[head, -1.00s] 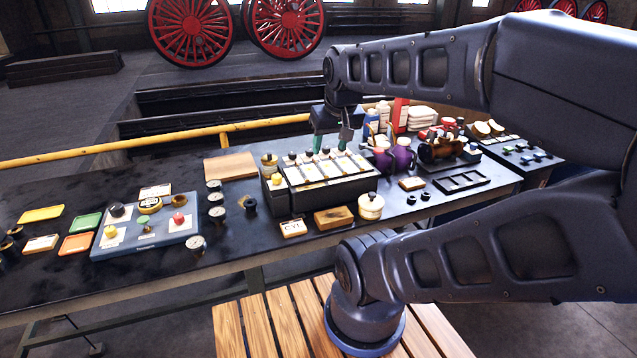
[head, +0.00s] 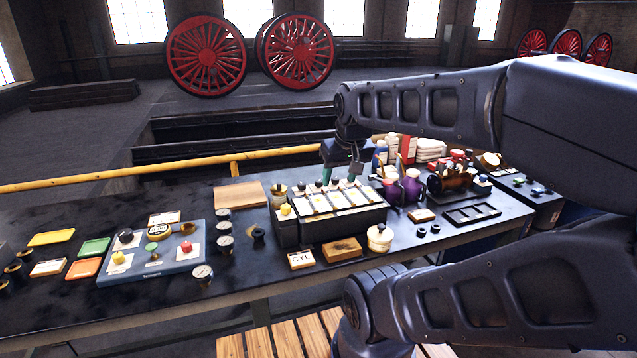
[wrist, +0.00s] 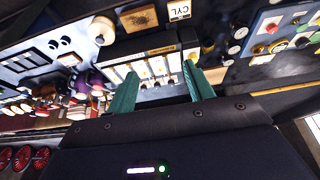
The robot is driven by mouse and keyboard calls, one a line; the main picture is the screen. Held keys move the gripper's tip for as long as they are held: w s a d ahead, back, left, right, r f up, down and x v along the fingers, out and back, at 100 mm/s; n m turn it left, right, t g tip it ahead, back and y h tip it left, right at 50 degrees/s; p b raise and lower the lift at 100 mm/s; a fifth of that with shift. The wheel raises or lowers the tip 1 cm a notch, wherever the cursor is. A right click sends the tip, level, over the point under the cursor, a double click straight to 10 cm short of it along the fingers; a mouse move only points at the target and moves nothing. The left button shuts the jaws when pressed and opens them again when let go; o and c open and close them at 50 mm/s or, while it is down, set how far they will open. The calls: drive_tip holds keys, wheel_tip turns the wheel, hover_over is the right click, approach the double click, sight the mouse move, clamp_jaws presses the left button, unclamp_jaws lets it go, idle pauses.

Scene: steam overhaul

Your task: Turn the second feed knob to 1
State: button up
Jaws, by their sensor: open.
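A dark lubricator-like box (head: 345,222) with several white-and-yellow panels stands on the workbench. A row of small dark feed knobs (head: 318,187) runs along its back edge. The row also shows in the wrist view (wrist: 156,85), partly small and blurred, and I cannot read any knob's number or setting. My gripper (head: 341,173) is over the back of the box. In the wrist view its two green fingers (wrist: 163,93) are wide apart, with the knob row between them and beyond. It is open and holds nothing; I see no contact with a knob.
A yellow knob (head: 285,209) is at the box's left end. A CYL card (head: 301,259), wooden block (head: 342,249) and cream pot (head: 380,238) stand in front. Purple jugs (head: 411,186) stand close right. Gauges (head: 224,229) and a blue control panel (head: 150,268) are left.

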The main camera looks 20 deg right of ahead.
drive_tip(key=m+g, duration=0.5)
drive_tip(key=m, duration=0.4)
hover_over(319, 181)
wheel_tip(319, 181, down, 11)
wheel_tip(319, 181, down, 10)
drive_tip(key=shift+a+f, duration=0.1)
drive_tip(key=shift+f, duration=0.05)
drive_tip(key=c, duration=1)
